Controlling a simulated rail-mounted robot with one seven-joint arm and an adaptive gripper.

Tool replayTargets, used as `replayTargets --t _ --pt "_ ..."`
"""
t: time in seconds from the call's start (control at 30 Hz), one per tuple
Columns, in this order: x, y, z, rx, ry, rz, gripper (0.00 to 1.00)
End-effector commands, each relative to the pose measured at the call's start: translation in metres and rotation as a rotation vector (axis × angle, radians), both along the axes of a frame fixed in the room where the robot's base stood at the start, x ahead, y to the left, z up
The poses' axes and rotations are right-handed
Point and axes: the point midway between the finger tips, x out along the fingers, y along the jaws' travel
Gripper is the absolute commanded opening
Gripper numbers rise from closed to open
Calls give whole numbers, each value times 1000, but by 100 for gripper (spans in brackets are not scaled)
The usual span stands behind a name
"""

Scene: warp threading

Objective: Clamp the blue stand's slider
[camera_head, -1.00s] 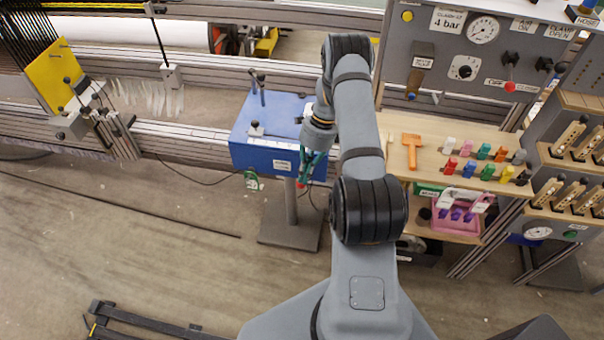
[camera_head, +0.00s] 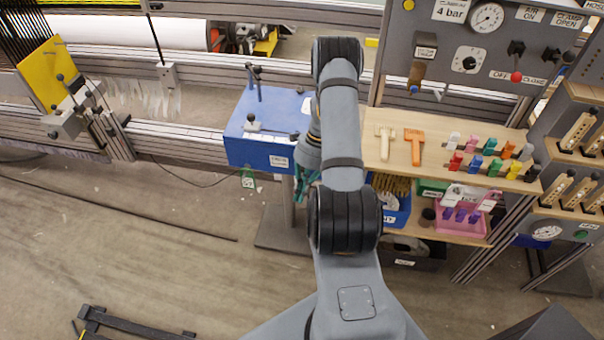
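The blue stand (camera_head: 258,150) is a blue box on a post, left of my arm. On its top are two upright pins with dark knobs (camera_head: 254,82) and a small pale block with a dark knob (camera_head: 252,123). I cannot tell which of these parts is the slider or whether it is clamped. My gripper (camera_head: 303,186), with teal fingers, is at the stand's right front side, pointing down. My arm partly hides it and the stand's right end. I cannot see its opening or anything held in it.
A wooden shelf (camera_head: 440,170) at right holds a pale and an orange tool and several coloured pegs. A gauge panel (camera_head: 470,55) stands behind it. A yellow plate (camera_head: 46,72) with dark threads is at far left. The floor (camera_head: 150,250) in front is mostly open.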

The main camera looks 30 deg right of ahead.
Motion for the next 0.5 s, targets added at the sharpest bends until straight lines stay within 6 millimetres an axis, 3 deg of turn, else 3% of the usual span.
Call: replayTargets --t 0.03,0.2,0.5 --pt "-1 1 -10 0 0 0 0" --pt "-1 1 -22 -1 -1 1 0" --pt "-1 1 -33 -1 -1 1 0"
